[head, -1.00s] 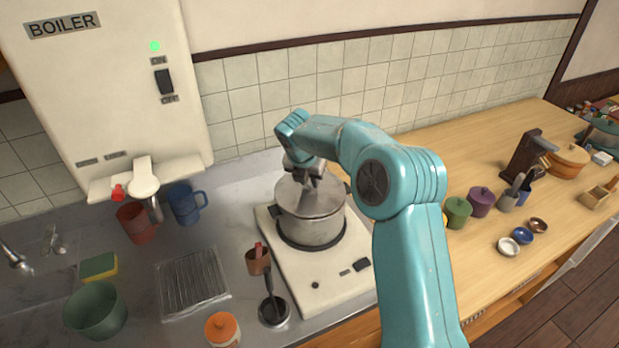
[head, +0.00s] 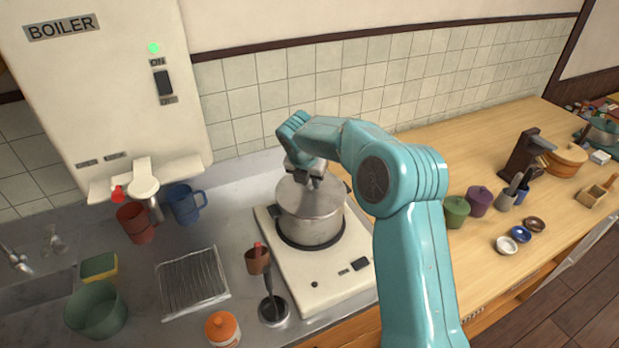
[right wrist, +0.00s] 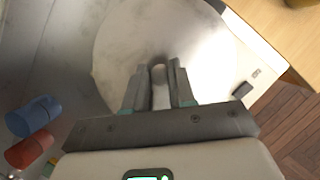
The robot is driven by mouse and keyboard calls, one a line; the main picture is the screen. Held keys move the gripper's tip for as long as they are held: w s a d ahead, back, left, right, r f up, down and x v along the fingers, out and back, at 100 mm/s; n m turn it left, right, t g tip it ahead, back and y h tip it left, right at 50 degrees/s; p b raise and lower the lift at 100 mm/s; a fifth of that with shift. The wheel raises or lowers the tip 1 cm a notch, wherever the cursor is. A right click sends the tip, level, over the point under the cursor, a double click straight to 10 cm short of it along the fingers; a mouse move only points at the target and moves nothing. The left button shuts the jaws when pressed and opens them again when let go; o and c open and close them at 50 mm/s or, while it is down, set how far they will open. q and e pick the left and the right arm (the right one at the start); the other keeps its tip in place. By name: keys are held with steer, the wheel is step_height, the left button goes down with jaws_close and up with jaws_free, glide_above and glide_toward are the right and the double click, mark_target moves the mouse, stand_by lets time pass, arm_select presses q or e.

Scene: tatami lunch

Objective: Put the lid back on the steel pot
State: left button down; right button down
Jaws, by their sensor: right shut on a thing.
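The steel pot (head: 309,228) stands upright on the white portable stove in the middle of the head view. The steel lid (head: 322,196) lies over the pot's mouth and looks close to level; the head view shows no clear gap at the rim. My right gripper (head: 310,180) is above the lid, pointing down, shut on its knob. In the right wrist view the fingers (right wrist: 159,80) stand on both sides of the knob, with the round lid (right wrist: 118,55) filling the middle. The pot's body is hidden under the lid there. My left gripper is not in view.
The white stove (head: 325,287) carries the pot. Red (head: 136,222) and blue (head: 184,205) mugs stand behind. Green (head: 456,211) and purple pots are to the right.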

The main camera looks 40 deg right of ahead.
steer(key=shift+w+p, duration=0.1)
steer(key=shift+p, duration=0.25)
stand_by(0.4)
stand_by(0.3)
steer(key=shift+c, duration=2)
jaws_free()
steer(key=shift+f, duration=0.1)
step_height(320, 180, up, 3)
steer(key=p, duration=0.2)
steer(key=shift+p, duration=0.3)
steer(key=shift+r, duration=2.1)
